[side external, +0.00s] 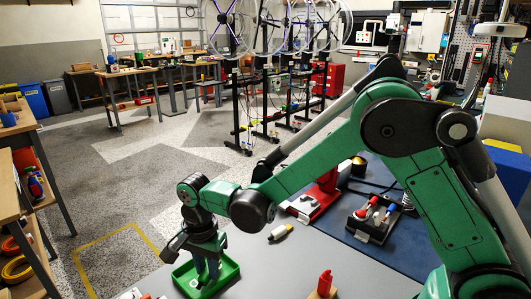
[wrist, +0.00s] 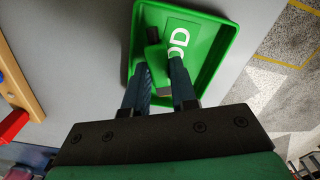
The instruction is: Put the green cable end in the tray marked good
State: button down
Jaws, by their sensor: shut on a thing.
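The green tray (wrist: 222,80) lies on the grey table, with white letters "OD" showing on its floor and the rest of the word covered. It also shows in the side view (side external: 230,272), under my gripper. My gripper (wrist: 163,72) is shut on the green cable end (wrist: 155,56), which has a dark tip (wrist: 152,33). The cable end is over the tray's floor, inside its rim as seen from the wrist. I cannot tell whether it touches the floor. In the side view my gripper (side external: 207,272) points down into the tray and hides the cable end.
A red part on a wooden block (side external: 324,285) stands at the front. A black fixture with red-tipped parts (side external: 372,220) sits on the blue mat (side external: 345,238).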

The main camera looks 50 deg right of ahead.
jog(key=shift+f, duration=0.5)
jog(key=c, duration=0.6)
grip_release()
